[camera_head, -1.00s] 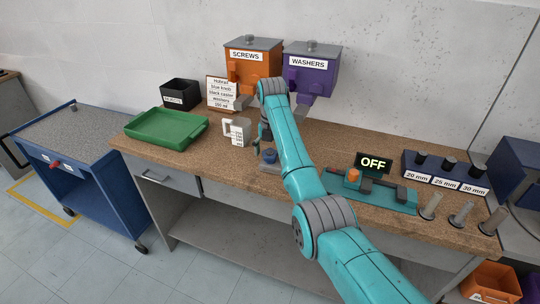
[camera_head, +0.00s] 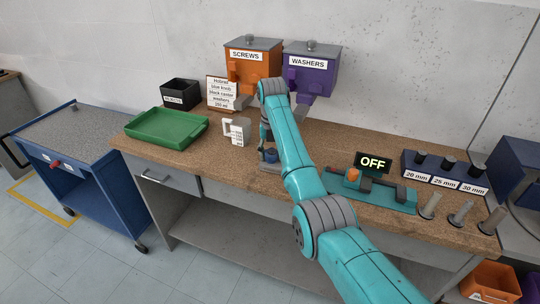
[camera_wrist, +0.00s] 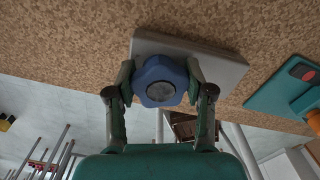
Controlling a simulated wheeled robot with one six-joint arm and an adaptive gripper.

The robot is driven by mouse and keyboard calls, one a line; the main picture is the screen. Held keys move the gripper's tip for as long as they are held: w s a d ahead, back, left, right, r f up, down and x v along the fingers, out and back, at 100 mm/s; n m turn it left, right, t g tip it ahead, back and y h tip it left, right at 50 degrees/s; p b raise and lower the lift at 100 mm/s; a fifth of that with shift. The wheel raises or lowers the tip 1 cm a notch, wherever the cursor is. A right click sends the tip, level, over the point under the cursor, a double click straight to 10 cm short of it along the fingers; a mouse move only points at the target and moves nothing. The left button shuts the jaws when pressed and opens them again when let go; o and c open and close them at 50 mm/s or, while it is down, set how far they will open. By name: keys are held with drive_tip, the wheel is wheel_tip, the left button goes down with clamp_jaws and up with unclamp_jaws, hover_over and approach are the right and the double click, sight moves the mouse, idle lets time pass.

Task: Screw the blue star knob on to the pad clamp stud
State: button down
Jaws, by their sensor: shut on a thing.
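The blue star knob (camera_wrist: 160,82) is in the middle of the wrist view, with a round grey centre. My gripper (camera_wrist: 161,79) has one finger on each side of it and is shut on it. Behind the knob is the flat grey plate of the pad clamp (camera_wrist: 222,68), lying on the bench. The stud is hidden behind the knob. In the head view, my gripper (camera_head: 267,144) points down over the blue knob (camera_head: 270,156) and the clamp plate (camera_head: 268,168). I cannot tell how far the knob sits on the stud.
A white measuring jug (camera_head: 237,132) and a green tray (camera_head: 165,128) stand to the left on the bench (camera_head: 215,165). Orange screws (camera_head: 252,65) and purple washers (camera_head: 311,72) dispensers are behind. A teal fixture (camera_head: 385,195) with an OFF display (camera_head: 373,162) is on the right.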

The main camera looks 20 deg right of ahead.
drive_tip(key=shift+f, duration=0.15)
drive_tip(key=m, duration=0.5)
drive_tip(key=shift+s, duration=0.15)
drive_tip(key=c, duration=0.8)
unclamp_jaws()
drive_tip(key=shift+f+m, duration=0.1)
drive_tip(key=shift+m, duration=0.5)
drive_tip(key=o, duration=0.4)
drive_tip(key=shift+o, duration=0.2)
drive_tip(key=shift+r, duration=1.35)
